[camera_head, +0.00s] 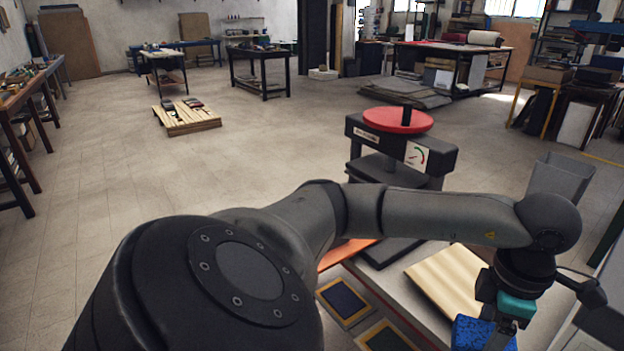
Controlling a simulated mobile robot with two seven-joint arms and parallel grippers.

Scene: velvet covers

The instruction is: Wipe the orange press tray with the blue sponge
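The orange press tray (344,254) shows only as a strip at the foot of the press, mostly hidden behind my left arm. The blue sponge (473,334) is at the lower right, cut by the bottom edge of the picture. My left gripper (500,330) points down at the sponge, and a finger overlaps its right side. It looks shut on the sponge; the other finger is hidden. The sponge is well to the right of the visible tray strip. My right gripper is not in view.
A black press (376,165) with a red wheel (398,120) and a dial stands behind my arm. A pale folded cloth or board (447,281) lies on the bench left of the gripper. Two framed dark panels (343,299) are at the front. A grey bin (562,178) stands right.

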